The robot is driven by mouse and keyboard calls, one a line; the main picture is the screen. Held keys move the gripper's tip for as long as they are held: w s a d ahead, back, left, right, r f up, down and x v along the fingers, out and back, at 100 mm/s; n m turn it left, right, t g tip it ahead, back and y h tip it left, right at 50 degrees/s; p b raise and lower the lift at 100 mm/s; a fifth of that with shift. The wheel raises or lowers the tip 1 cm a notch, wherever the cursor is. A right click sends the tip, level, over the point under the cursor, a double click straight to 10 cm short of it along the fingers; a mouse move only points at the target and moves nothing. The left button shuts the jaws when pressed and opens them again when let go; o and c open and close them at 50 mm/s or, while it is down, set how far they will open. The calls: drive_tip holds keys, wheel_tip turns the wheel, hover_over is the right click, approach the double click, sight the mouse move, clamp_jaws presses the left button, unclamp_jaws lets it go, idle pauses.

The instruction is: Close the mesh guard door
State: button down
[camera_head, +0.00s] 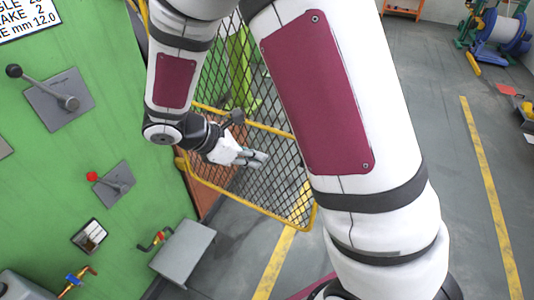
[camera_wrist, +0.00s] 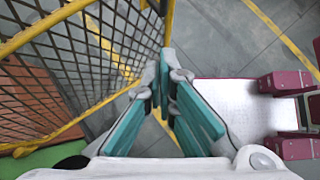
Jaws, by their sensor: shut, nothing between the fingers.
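The mesh guard door (camera_head: 270,174) has a yellow frame and dark diamond mesh. It stands out from the green machine at an angle, partly hidden behind my arm. In the wrist view the door (camera_wrist: 60,75) fills the left side, with its yellow end post just beyond my fingertips.
The green machine panel (camera_head: 60,150) on the left carries levers (camera_head: 68,101) and a grey box (camera_head: 183,250). Yellow lines (camera_head: 490,200) mark the grey floor. A blue cable reel (camera_head: 503,30) stands at the back right. The floor on the right is mostly clear.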

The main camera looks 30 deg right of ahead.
drive_tip(key=d+f+p, duration=0.2)
drive_tip(key=d+f, duration=0.4)
drive_tip(key=d, duration=0.4)
